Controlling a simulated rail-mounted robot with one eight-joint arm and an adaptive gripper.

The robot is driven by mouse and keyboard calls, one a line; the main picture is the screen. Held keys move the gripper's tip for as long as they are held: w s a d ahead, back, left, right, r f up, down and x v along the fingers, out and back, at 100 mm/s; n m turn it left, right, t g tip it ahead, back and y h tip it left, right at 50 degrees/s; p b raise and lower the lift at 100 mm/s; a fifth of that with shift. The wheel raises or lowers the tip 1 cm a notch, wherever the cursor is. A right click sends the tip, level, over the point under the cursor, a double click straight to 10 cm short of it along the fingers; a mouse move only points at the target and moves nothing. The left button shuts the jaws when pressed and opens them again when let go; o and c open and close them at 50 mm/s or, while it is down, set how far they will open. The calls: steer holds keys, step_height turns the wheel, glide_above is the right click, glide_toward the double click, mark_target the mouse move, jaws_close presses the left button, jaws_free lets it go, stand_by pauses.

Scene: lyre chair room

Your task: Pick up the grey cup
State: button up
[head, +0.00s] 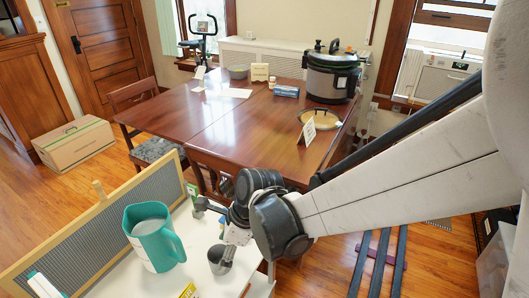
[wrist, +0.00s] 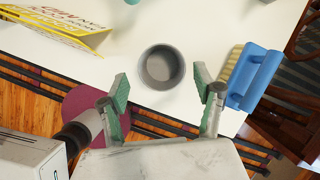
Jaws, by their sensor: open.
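The grey cup (wrist: 161,68) stands upright on a white tabletop (wrist: 215,35), its round opening facing my wrist camera. In the head view the grey cup (head: 220,262) stands near the table's right side, just below my gripper (head: 236,236). In the wrist view my gripper (wrist: 160,83) is open and empty. One green-padded finger lies on each side of the cup's outline, with space on both sides. The fingers do not seem to touch it; the height gap is hard to tell.
A blue brush (wrist: 257,78) lies close to the right of the cup in the wrist view. A yellow-and-white folded card (wrist: 60,22) is at upper left. A teal pitcher (head: 154,238) stands left of the cup in the head view, before a framed grey board (head: 85,240).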

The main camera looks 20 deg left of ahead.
steer(key=b+x, duration=0.1)
steer(key=x, duration=0.2)
steer(key=b+x, duration=0.1)
steer(key=x, duration=0.1)
steer(key=shift+w+d+f+b, duration=0.1)
steer(key=shift+w+b, duration=0.1)
steer(key=shift+b, duration=0.1)
steer(key=shift+c, duration=0.4)
steer(key=c, duration=1.1)
steer(key=shift+r, duration=0.2)
